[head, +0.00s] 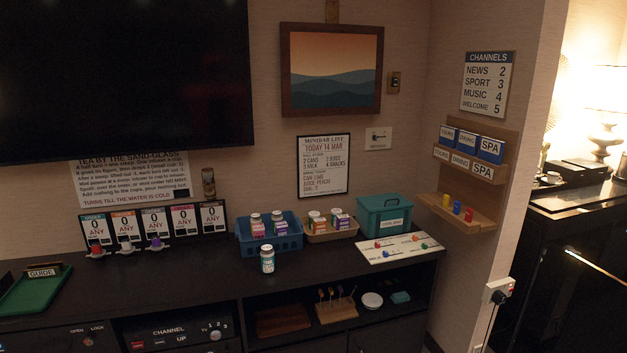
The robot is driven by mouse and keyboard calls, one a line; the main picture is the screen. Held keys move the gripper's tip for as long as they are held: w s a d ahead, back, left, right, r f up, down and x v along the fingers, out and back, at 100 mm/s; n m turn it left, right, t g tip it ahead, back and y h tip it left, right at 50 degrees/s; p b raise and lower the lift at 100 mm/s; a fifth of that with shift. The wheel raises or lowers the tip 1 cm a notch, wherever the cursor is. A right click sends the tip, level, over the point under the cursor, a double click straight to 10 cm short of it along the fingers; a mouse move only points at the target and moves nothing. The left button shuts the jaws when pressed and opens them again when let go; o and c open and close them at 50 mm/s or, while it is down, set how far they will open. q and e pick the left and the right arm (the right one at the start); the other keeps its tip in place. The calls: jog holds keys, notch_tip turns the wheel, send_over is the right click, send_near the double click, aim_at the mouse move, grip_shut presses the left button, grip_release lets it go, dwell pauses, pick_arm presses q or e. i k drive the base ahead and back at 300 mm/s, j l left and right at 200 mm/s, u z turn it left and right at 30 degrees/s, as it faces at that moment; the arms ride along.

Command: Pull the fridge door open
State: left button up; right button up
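No fridge or fridge door can be clearly made out in the head view. The dark cabinet (150,285) runs along the wall, and its lower fronts are cut off by the bottom edge of the picture. A dark panel (60,340) marked OPEN and LOCK shows at the lower left. A dark front (385,341) shows below the open shelf at the lower right of the cabinet; I cannot tell whether it is a fridge door. Neither of my grippers is in view.
On the cabinet top are a green tray (38,294), a blue basket (270,238), a teal box (385,216) and a lone bottle (267,260). A CHANNEL panel (178,330) sits below. A wall socket with a plug (498,291) is at right.

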aim_at(614, 261)
jog(key=i+l+u, duration=0.35)
jog(key=i+l, duration=0.15)
jog(key=i, duration=0.35)
jog(key=i+l+u, duration=0.35)
jog(key=i+l, duration=0.4)
jog(key=i+l+u, duration=0.35)
jog(key=i+l, duration=0.3)
jog(key=l, duration=0.3)
jog(key=k+l+z, duration=0.5)
jog(key=k+l, duration=1.15)
jog(key=k, duration=0.15)
jog(key=k+l+z, duration=0.15)
jog(key=l, duration=0.35)
jog(key=k+l+z, duration=0.1)
jog(key=l, duration=0.35)
jog(key=k+l+z, duration=0.15)
jog(key=l, duration=0.4)
jog(key=k+l+z, duration=0.1)
jog(key=l, duration=0.4)
jog(key=k+l+z, duration=0.15)
jog(key=l, duration=0.4)
jog(key=k+l+z, duration=0.1)
jog(key=l, duration=0.45)
